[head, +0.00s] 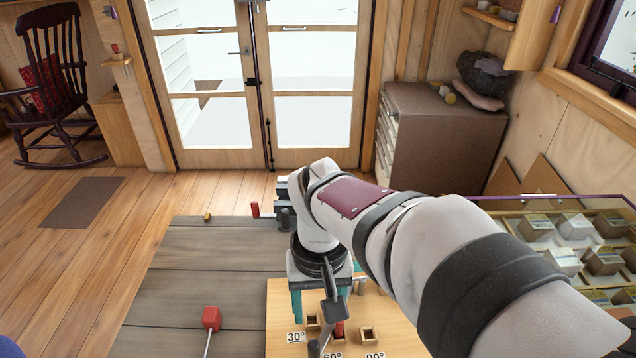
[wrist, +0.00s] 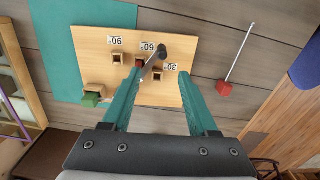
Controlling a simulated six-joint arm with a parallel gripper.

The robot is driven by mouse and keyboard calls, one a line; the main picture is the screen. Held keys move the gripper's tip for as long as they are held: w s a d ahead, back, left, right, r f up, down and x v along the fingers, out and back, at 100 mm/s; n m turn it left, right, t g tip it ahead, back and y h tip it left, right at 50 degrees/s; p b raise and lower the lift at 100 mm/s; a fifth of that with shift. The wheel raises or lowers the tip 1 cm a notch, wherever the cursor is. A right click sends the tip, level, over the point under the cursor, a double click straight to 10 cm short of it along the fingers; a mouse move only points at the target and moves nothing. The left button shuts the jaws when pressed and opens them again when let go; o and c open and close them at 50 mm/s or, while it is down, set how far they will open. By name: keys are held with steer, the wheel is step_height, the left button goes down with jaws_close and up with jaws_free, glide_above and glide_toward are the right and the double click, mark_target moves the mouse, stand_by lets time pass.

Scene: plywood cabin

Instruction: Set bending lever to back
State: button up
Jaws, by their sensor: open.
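A wooden bending board (wrist: 190,50) bears slots labelled 30°, 60° and 90°. A short metal lever with a black knob (wrist: 162,52) stands on it near the 60° slot; in the head view the knob (head: 314,348) shows at the bottom edge. A red peg (wrist: 138,63) sits at the 60° slot. My gripper (wrist: 160,72) is open, teal fingers apart, pointing down over the board. In the wrist view the lever appears between the fingertips; nothing is clearly gripped. I cannot tell whether a finger touches the lever or peg. The lever's pivot is partly hidden.
A green block (wrist: 92,99) is at the board's other side. A glass-topped case (head: 560,202) stands right. The grey bench (head: 200,265) is mostly clear left.

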mark_target(313, 343)
steer(key=f, duration=1)
steer(key=w+f, duration=0.1)
steer(key=f, duration=0.5)
steer(key=shift+a, duration=0.4)
jaws_close()
stand_by(0.4)
